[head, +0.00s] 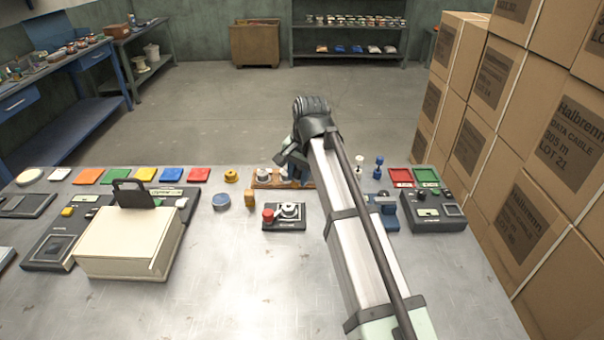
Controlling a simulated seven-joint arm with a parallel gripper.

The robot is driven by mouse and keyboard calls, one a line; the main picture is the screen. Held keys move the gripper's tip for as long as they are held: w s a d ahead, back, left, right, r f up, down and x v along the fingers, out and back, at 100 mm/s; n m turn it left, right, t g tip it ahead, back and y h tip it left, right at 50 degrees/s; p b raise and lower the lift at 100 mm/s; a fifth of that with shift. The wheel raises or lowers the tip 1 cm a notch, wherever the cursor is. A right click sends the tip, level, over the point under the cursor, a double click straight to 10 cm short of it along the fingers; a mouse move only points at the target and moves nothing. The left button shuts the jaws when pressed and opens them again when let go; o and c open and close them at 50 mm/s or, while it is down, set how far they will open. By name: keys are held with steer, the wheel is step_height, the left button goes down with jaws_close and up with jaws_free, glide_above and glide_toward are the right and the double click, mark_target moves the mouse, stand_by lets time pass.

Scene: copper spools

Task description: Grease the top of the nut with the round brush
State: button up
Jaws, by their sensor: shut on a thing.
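My gripper (290,160) is partly in view at the end of my arm, over a wooden rack (260,185) in the far middle of the table. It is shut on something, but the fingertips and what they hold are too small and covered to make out. A black block (296,225) in front of the rack carries a silver round part (289,210), which may be the nut, and a red knob (267,215). The gripper is behind and above this block, apart from it. I cannot pick out the round brush for certain.
A cream box (120,245) with a black handle stands at left. A black control box (432,210) is at right, near stacked cartons (540,150). The front of the table is clear.

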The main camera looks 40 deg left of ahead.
steer(key=n, duration=0.3)
steer(key=shift+s+f+g, duration=0.1)
steer(key=shift+s+g, duration=0.05)
steer(key=shift+g, duration=0.15)
steer(key=shift+d+x, duration=0.25)
steer(key=shift+x, duration=0.85)
steer(key=shift+d+x, duration=0.2)
steer(key=shift+x, duration=0.9)
steer(key=shift+d+x, duration=0.25)
steer(key=shift+x, duration=0.8)
steer(key=shift+s+a+f, duration=0.25)
steer(key=shift+a+f, duration=0.45)
steer(key=shift+a, duration=0.15)
steer(key=shift+s+a, duration=0.25)
steer(key=shift+a, duration=0.4)
steer(key=shift+w+d, duration=0.25)
steer(key=shift+d, duration=0.45)
steer(key=shift+w+d, duration=0.25)
steer(key=shift+d, duration=0.5)
steer(key=shift+w+d, duration=0.1)
steer(key=shift+v, duration=0.85)
steer(key=shift+a+r, duration=0.2)
steer(key=shift+r, duration=2.95)
